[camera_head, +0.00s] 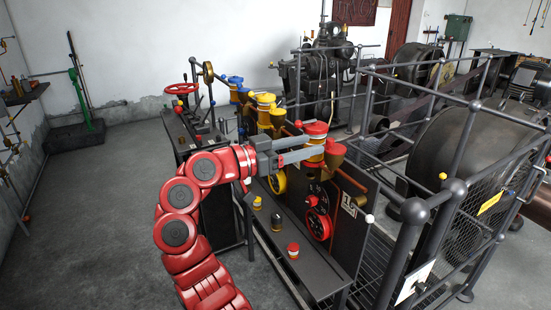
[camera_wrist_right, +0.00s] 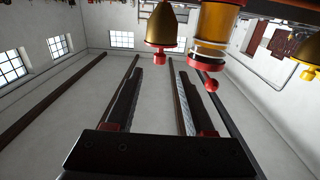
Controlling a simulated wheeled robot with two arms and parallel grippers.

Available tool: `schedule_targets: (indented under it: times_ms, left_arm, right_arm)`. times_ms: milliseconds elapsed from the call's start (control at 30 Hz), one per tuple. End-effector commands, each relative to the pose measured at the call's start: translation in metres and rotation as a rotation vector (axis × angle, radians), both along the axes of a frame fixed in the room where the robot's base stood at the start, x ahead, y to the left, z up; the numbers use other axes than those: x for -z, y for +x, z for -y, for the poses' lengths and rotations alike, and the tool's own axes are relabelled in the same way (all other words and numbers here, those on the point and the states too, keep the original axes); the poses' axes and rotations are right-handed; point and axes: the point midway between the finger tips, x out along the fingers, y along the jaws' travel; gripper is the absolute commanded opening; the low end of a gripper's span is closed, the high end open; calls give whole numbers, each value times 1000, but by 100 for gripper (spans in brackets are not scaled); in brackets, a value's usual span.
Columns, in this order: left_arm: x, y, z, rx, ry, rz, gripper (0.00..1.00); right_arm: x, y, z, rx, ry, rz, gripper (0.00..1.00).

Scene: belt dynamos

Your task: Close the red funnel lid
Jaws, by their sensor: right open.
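The red funnel lid (camera_head: 315,128) sits at the top of a brass-yellow funnel (camera_head: 314,157) on the near end of the machine panel. In the right wrist view the scene looks upside down; the red lid (camera_wrist_right: 205,62) shows at the upper right with a red knob (camera_wrist_right: 211,85), and a pale ring lies between it and the funnel body (camera_wrist_right: 219,22). I cannot tell how far the lid is open. My right gripper (camera_head: 318,148) is open beside the funnel, fingers pointing right; in the wrist view (camera_wrist_right: 159,72) nothing is between them. My left gripper is out of view.
Yellow-lidded funnels (camera_head: 265,105) and a blue-lidded one (camera_head: 235,82) stand farther along the panel. A copper-coloured cup (camera_head: 335,150) is close on the right. A red handwheel (camera_head: 318,223) is below.

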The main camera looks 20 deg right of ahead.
Motion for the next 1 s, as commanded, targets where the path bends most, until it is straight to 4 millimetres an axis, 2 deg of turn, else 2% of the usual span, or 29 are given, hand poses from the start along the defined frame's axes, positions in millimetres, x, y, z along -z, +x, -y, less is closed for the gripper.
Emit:
schedule_targets:
  times_ms: [33,100,333,500,933,1000]
  left_arm:
    - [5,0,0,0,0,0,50]
    - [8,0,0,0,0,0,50]
    - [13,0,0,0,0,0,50]
    - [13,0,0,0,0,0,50]
    - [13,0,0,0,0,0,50]
    - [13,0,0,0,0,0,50]
  right_arm:
    - [3,0,-15,-5,0,-4,54]
    - [3,-1,-31,-3,1,-5,54]
    - [1,-3,-67,-2,0,-3,54]
    - [0,-5,-75,1,0,-3,54]
    - [0,-4,-75,0,0,-3,54]
    - [1,1,-75,-16,-13,-14,54]
